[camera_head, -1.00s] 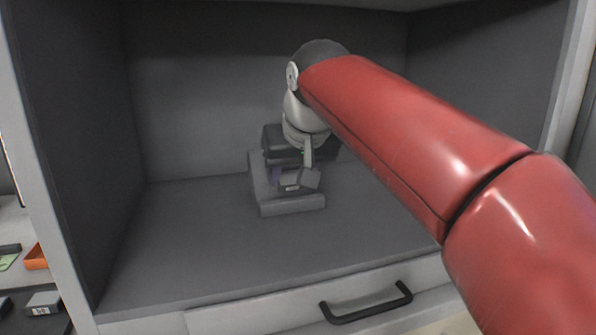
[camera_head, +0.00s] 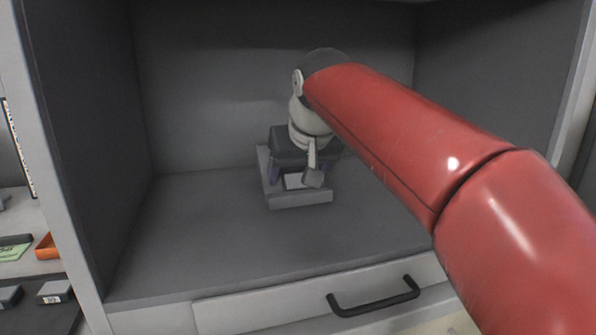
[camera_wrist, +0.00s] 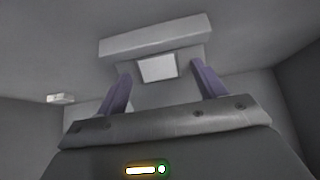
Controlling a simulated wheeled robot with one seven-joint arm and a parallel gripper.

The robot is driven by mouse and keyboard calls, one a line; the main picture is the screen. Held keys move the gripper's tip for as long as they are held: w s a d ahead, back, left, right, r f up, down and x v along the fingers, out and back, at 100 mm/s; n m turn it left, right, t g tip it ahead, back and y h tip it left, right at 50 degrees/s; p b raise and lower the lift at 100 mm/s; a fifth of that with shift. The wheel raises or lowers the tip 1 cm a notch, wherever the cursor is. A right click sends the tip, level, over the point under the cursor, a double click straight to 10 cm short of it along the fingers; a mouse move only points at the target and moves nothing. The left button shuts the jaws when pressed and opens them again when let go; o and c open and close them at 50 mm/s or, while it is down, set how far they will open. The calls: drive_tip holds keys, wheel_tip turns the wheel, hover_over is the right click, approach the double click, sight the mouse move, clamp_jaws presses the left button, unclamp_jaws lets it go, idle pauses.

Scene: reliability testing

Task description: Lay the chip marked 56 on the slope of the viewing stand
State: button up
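The grey viewing stand (camera_head: 300,200) sits on the floor of the cabinet bay, with a raised lip along its front. A pale, flat, square chip (camera_head: 294,181) lies on the stand behind that lip; no number on it is legible. In the wrist view the chip (camera_wrist: 157,67) appears on the stand's surface close to the lip (camera_wrist: 155,36). My gripper (camera_head: 299,175) is low over the stand. In the wrist view its two purple fingers (camera_wrist: 163,80) are spread wide, one on each side of the chip, with gaps between. My wrist partly hides the stand's back.
Cabinet walls close in the bay at left, right and back. The bay floor (camera_head: 200,235) around the stand is clear. A drawer with a black handle (camera_head: 374,297) is below. At far left, shelves hold an orange tray (camera_head: 47,247) and grey labelled chips (camera_head: 55,292).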

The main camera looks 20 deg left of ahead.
drive_tip(key=p+v, duration=0.1)
drive_tip(key=v, duration=0.6)
drive_tip(key=shift+s+r, duration=0.2)
drive_tip(key=shift+r, duration=0.15)
drive_tip(key=shift+s+d, duration=0.1)
drive_tip(key=shift+d, duration=0.05)
